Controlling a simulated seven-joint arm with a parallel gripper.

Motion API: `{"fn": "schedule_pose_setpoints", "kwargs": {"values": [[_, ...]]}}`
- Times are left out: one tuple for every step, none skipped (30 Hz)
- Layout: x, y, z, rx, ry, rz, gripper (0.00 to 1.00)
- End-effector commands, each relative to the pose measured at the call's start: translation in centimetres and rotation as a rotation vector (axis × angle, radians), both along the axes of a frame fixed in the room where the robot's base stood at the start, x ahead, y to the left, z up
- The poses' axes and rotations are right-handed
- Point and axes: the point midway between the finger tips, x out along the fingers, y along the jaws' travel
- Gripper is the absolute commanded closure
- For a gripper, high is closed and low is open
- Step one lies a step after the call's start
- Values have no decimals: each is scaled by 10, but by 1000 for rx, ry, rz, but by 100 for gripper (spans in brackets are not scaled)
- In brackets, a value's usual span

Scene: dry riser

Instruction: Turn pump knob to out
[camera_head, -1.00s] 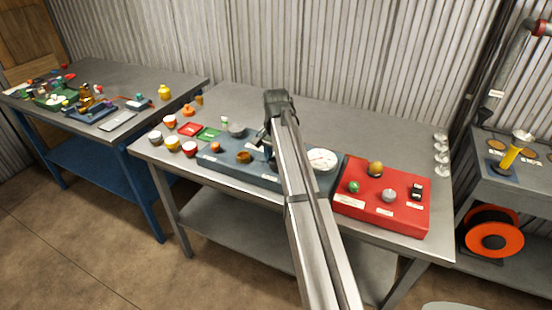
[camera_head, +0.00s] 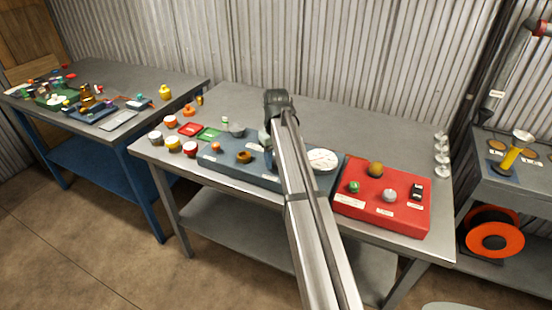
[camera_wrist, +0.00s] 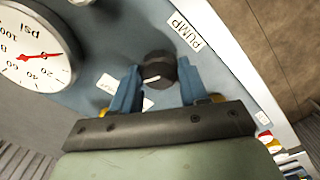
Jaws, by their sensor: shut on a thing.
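The pump knob (camera_wrist: 157,68) is a dark round knob with a pale mark on its side, on the blue-grey panel beside the "PUMP" label (camera_wrist: 186,32). My gripper (camera_wrist: 159,78) has its two blue fingers on either side of the knob and is shut on it. Small white labels (camera_wrist: 108,83) lie near the fingers, partly covered and not readable. In the head view, my arm hides the knob and most of the gripper; the blue panel (camera_head: 217,165) shows to the left of the arm.
A white pressure gauge (camera_wrist: 30,62) with a red needle stands close to the gripper. A red box (camera_head: 345,220) with knobs is right of the blue panel. Several small pots (camera_head: 173,144) stand at the table's left. The table's back (camera_head: 345,120) is clear.

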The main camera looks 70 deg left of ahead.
Motion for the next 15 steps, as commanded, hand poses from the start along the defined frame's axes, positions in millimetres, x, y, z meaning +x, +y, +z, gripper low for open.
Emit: {"fn": "schedule_pose_setpoints", "kwargs": {"values": [[0, 0, 0, 0, 0, 44, 86], [0, 0, 0, 0, 0, 72, 86], [0, 0, 0, 0, 0, 108, 86], [0, 0, 0, 0, 0, 134, 86], [0, 0, 0, 0, 0, 160, 86], [0, 0, 0, 0, 0, 194, 86], [0, 0, 0, 0, 0, 219, 86], [0, 0, 0, 0, 0, 243, 86], [-1, 0, 0, 0, 0, 273, 86], [-1, 0, 0, 0, 0, 293, 86], [-1, 0, 0, 0, 0, 314, 86], [-1, 0, 0, 0, 0, 340, 86], [-1, 0, 0, 0, 0, 358, 86], [-1, 0, 0, 0, 0, 375, 86], [-1, 0, 0, 0, 0, 397, 86]]}}
